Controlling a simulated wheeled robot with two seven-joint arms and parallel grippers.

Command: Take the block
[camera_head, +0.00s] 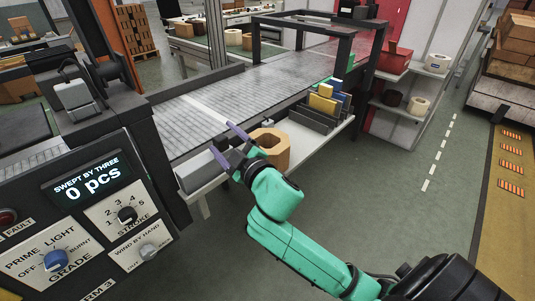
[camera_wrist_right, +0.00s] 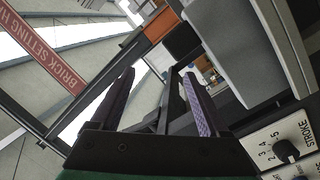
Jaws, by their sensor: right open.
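A tan, many-sided block (camera_head: 279,157) with an opening in its top stands on the pale shelf beside the conveyor in the head view. Yellow (camera_head: 322,104) and blue (camera_head: 341,99) blocks sit in a dark rack farther along that shelf. The frames do not show which block is meant. My right gripper (camera_head: 220,136) is open, its purple fingers just left of the tan block and pointing toward the belt. The wrist view shows the two fingers (camera_wrist_right: 159,76) apart with no block between them. The arm hides part of the tan block. My left gripper is out of view.
The grey conveyor (camera_head: 240,95) runs away under a dark frame (camera_head: 315,25). A control panel (camera_head: 90,225) reading "0 pcs" stands at left. Shelves with a red bin (camera_head: 397,60) are at the back right. Open floor (camera_head: 400,200) lies right.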

